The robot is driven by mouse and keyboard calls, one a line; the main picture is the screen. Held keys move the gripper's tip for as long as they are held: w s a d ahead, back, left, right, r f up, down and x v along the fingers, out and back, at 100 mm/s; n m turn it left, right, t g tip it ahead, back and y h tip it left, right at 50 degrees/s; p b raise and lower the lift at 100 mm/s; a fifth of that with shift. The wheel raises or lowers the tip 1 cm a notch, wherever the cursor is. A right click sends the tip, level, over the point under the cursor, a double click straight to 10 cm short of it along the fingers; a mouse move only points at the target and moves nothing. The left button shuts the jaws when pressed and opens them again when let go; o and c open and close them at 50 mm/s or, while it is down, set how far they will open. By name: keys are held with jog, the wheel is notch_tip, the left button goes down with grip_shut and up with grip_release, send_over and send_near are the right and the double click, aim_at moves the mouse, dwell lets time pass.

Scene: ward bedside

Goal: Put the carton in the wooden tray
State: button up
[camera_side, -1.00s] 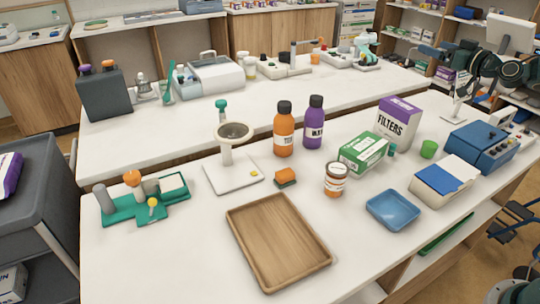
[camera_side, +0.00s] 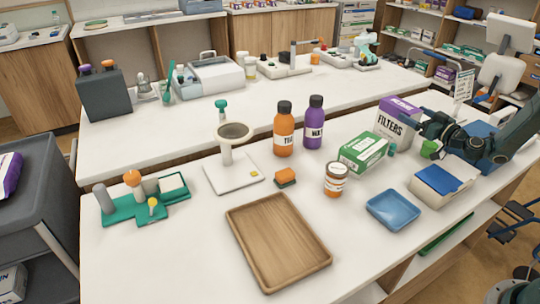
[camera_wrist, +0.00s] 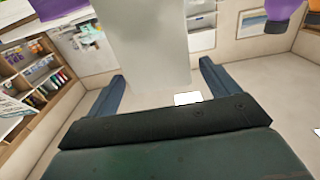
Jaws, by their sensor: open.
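A white and purple carton marked FILTERS (camera_side: 393,124) stands upright towards the back right of the white bench. A green and white carton (camera_side: 363,153) lies flat in front of it. The empty wooden tray (camera_side: 235,219) lies at the front middle. My gripper (camera_side: 424,124) is level with the FILTERS carton, at its right side; its fingertips are hard to make out there. In the wrist view my gripper (camera_wrist: 162,73) is open, with a plain pale block between and beyond its fingers. I cannot tell for sure what this block is, or whether the fingers touch it.
A green cup (camera_side: 429,149) stands close under my gripper. Orange (camera_side: 284,133) and purple (camera_side: 314,127) bottles stand left of the FILTERS carton.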

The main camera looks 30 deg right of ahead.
aim_at(405, 106)
jog(key=shift+w, duration=0.1)
jog(key=shift+w, duration=2.4)
jog(key=shift+c, duration=0.5)
jog(key=c, duration=1.6)
jog(key=shift+o, duration=0.2)
jog(key=shift+r, duration=0.15)
notch_tip(405, 106, up, 20)
